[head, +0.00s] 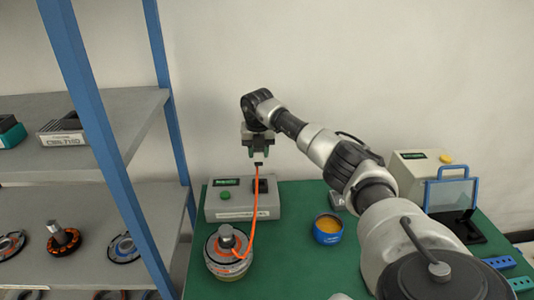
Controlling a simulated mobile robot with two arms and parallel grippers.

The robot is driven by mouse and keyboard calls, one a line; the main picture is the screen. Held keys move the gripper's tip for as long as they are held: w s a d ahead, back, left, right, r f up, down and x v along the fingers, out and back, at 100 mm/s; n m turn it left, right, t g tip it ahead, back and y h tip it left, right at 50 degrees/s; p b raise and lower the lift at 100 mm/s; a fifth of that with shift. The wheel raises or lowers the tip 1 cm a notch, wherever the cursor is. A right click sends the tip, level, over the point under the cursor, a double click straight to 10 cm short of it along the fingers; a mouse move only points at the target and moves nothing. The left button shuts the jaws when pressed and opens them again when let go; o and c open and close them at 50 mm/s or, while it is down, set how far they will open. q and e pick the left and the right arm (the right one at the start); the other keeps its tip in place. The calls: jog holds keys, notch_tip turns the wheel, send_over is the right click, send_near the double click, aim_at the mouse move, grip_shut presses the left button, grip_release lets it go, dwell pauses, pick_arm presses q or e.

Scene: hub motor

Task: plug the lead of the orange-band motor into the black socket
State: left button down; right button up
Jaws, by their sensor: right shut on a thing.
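My right gripper points down and is shut on the small dark plug (258,164) at the lead's upper end. The black socket (263,186) is on the right part of the grey box, with the lead passing in front of it. The plug appears above the socket and apart from it. My left gripper is not in view.
A blue tub (328,229) with yellowish contents stands right of the motor. A shelf (75,130) with a blue post holds motor parts at left. A beige box (417,165) and a blue-framed clear guard (450,194) stand behind my right arm.

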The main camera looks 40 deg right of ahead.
aim_at(260, 165)
notch_tip(260, 165, down, 6)
jog(key=shift+d+r+b, duration=0.1)
jog(key=shift+r+b, duration=0.1)
jog(key=shift+b, duration=0.8)
jog(key=shift+s+f, duration=0.1)
jog(key=shift+f, duration=0.1)
jog(key=shift+f, duration=0.15)
jog(key=shift+f, duration=0.4)
jog(key=shift+f+b, duration=0.3)
jog(key=shift+f, duration=0.15)
jog(key=shift+f, duration=0.25)
jog(key=shift+f+p, duration=0.4)
jog(key=shift+f, duration=0.15)
dwell(3.4)
